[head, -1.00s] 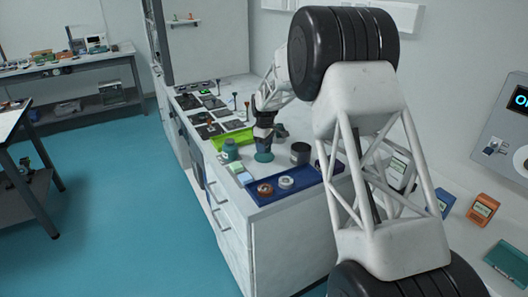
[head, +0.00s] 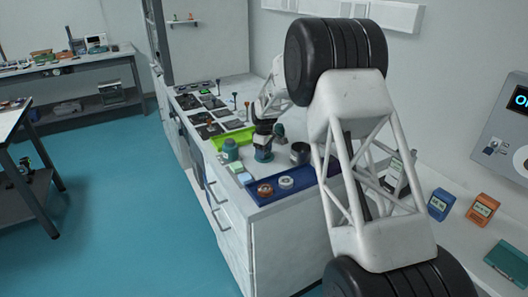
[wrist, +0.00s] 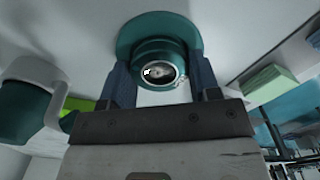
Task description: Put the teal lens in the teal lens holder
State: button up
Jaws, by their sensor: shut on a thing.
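In the wrist view, the two dark blue fingers of my gripper (wrist: 162,85) are on either side of a teal round piece with a silver-rimmed glass face, which I take to be the teal lens (wrist: 158,70). My gripper is shut on it. Behind it is a wider teal disc (wrist: 130,38), apparently the teal lens holder's base. I cannot tell how far the lens sits in the holder. In the head view, my gripper (head: 263,147) points down at the teal piece (head: 263,157) on the white counter; lens and holder are not separable there.
A blue tray (head: 312,184) with an orange ring (head: 265,189) and a white ring (head: 286,183) is in front. A grey cylinder (head: 300,153) stands right, a teal jar (head: 230,150) left. Small pale blocks (head: 237,167) and a lime-green tray (head: 218,143) are also close.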

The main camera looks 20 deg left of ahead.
jog(key=shift+f, duration=0.15)
jog(key=o, duration=0.9)
jog(key=shift+o, duration=0.2)
notch_tip(320, 180, up, 12)
jog(key=shift+r, duration=0.2)
dwell(0.8)
